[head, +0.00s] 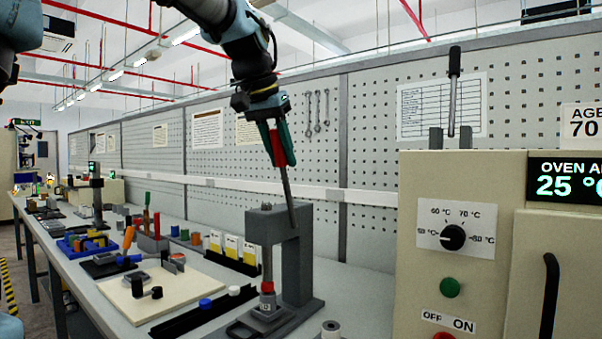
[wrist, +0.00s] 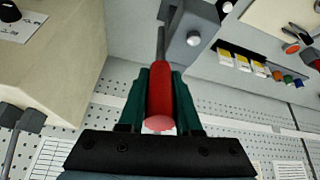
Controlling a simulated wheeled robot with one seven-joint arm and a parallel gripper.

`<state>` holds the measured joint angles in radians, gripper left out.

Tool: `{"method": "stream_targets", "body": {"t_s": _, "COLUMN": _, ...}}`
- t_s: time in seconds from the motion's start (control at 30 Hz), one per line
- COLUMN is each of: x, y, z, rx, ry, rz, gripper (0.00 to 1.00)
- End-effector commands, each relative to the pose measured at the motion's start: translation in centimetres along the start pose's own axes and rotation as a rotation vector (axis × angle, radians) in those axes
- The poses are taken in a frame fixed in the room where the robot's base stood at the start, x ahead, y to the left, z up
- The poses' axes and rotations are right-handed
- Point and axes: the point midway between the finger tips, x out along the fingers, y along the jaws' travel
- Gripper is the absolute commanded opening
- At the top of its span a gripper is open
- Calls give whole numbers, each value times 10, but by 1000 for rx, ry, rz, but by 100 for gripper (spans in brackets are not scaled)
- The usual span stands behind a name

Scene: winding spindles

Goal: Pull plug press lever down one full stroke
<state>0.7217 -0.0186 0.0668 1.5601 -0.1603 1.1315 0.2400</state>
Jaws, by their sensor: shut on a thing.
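The plug press (head: 285,231) is a grey upright frame on a dark base on the bench. Its lever (head: 284,185) is a grey rod with a red handle, rising from the press head and leaning to the upper left. My gripper (head: 279,150) is shut on the red handle (head: 278,147), high above the press. In the wrist view the red handle (wrist: 160,97) lies between the green fingers of my gripper (wrist: 160,90), and the grey press head (wrist: 190,38) is beyond. A red and grey plunger (head: 267,288) stands below the press head.
The beige oven (head: 470,240) stands close on the right, with an upright black-handled lever (head: 453,85) on top. A cream board (head: 150,295) with small parts and a card rack (head: 232,255) lie left of the press. Pegboard runs behind the bench.

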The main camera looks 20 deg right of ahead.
Motion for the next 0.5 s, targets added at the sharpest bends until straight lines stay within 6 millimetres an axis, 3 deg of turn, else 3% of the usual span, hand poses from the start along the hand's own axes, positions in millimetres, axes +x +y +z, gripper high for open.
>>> {"method": "stream_targets", "body": {"t_s": 0.5, "x": 2, "y": -4, "z": 15, "rx": -3, "ry": 55, "rz": 11, "gripper": 0}}
